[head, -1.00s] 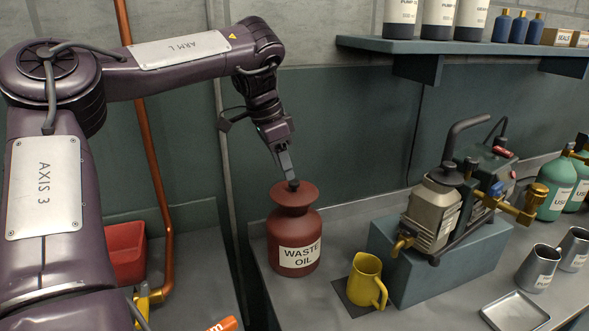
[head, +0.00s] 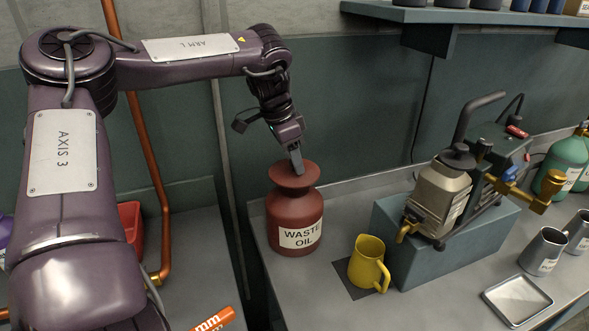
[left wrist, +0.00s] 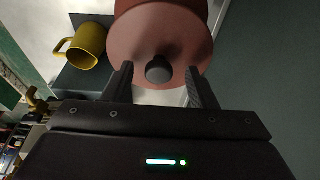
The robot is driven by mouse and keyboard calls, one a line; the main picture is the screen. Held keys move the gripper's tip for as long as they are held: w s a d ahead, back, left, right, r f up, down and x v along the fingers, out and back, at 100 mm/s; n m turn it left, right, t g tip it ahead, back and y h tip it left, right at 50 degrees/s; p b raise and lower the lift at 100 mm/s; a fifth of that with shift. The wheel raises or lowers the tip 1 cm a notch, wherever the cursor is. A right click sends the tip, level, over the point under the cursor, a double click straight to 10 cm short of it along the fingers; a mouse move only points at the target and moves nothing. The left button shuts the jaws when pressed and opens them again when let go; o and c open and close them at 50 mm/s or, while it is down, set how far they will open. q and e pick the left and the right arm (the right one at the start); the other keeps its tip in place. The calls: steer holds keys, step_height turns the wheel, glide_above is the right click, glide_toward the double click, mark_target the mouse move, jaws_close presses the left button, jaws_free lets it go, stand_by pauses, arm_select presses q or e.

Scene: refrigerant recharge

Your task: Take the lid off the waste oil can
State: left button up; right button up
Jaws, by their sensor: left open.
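The waste oil can (head: 295,222) is a dark red can with a "WASTE OIL" label, standing upright on the bench. Its red lid (head: 287,180) sits on top, and in the left wrist view the lid (left wrist: 165,32) shows a dark round knob (left wrist: 158,69) at its middle. My left gripper (head: 297,165) points down at the top of the lid. In the left wrist view its two fingers (left wrist: 160,82) are spread apart, one on each side of the knob, with a gap on both sides. The knob is mostly hidden behind the fingers in the head view. My right gripper is not seen.
A yellow jug (head: 367,262) stands on a dark mat right of the can. A pump (head: 440,195) sits on a blue-grey block (head: 450,250) further right. A metal tray (head: 516,299) and grey cups (head: 541,251) are at the right. A shelf (head: 420,14) runs above.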

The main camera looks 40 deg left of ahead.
arm_select(q)
steer(key=shift+r, duration=0.1)
steer(key=c, duration=1.1)
